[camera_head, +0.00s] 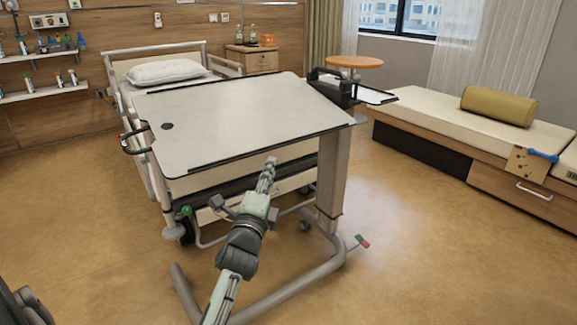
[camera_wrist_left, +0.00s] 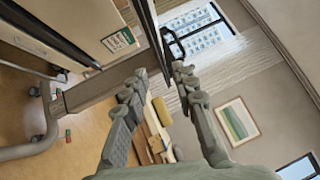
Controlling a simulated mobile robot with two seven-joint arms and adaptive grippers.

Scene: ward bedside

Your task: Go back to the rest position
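My left gripper (camera_head: 268,172) is in front of the near edge of the overbed table (camera_head: 240,115), with its arm coming up from the bottom of the head view. In the left wrist view its two fingers (camera_wrist_left: 159,80) stand apart with nothing between them. The table's broad pale top is empty and looks tilted. Its column and dark edge show close by in the left wrist view. I cannot tell whether a finger touches the table. My right gripper is in neither view.
The table's column (camera_head: 332,180) and floor frame (camera_head: 290,290) stand close to my left arm. A bed with a pillow (camera_head: 166,71) is behind the table. A bench with a yellow-green bolster (camera_head: 498,105) is at the right. Floor between table and bench is clear.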

